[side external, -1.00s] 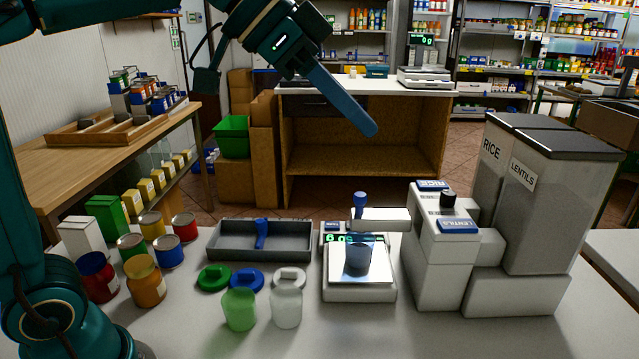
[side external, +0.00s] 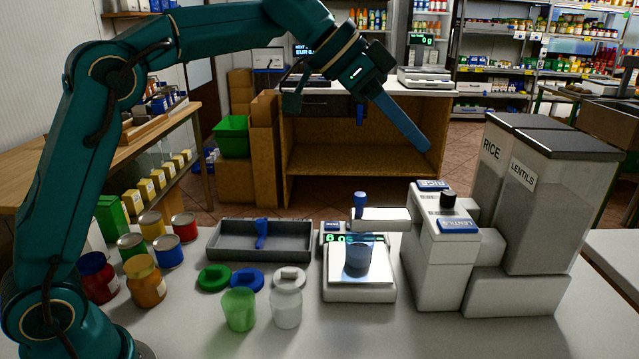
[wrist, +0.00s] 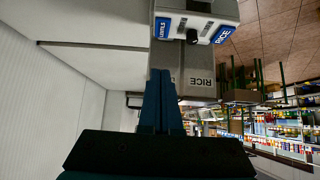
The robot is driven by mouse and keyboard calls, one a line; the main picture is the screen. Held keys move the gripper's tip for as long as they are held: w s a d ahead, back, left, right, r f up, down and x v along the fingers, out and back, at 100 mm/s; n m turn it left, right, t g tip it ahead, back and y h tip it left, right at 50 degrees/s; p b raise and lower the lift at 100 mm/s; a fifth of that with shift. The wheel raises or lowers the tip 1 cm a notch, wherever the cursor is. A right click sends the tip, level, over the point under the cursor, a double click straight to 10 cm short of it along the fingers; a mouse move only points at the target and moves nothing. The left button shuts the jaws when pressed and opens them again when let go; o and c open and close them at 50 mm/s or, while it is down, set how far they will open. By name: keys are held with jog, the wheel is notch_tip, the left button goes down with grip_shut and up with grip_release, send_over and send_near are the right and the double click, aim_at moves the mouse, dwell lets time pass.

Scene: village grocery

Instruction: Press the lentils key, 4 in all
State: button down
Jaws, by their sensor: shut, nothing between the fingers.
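The lentils key (side external: 458,226) is a blue labelled key on the front top of the white dispenser (side external: 436,265). In the wrist view the lentils key (wrist: 163,28) shows at the upper middle. The rice key (side external: 433,186) is behind it, with a black knob (side external: 448,199) between. My gripper (side external: 424,146) is shut and empty, in the air above and behind the dispenser in the picture, touching nothing. Its closed fingers also show in the wrist view (wrist: 160,78). A blue cup (side external: 358,254) stands on the scale (side external: 359,287) under the spout; the green display is too small to read surely.
The lentils bin (side external: 545,215) and rice bin (side external: 490,160) stand right of the dispenser. A grey tray (side external: 290,240) holds a blue tool. Several jars and cans, a green cup (side external: 239,310) and a clear cup (side external: 286,305) stand left. The front counter is clear.

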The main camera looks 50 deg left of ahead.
send_over(457, 224)
jog(key=s+a, duration=0.1)
notch_tip(457, 224, down, 7)
jog(key=shift+s+f, duration=0.1)
jog(key=shift+f, duration=0.05)
jog(key=shift+a+f, duration=0.15)
jog(key=shift+f, duration=1.75)
jog(key=shift+s+f, duration=0.1)
jog(key=shift+f, duration=0.95)
jog(key=shift+r, duration=0.45)
notch_tip(457, 224, up, 4)
jog(key=shift+r, duration=0.2)
jog(key=v, duration=0.9)
jog(key=shift+a+r, duration=0.2)
jog(key=shift+r, duration=0.1)
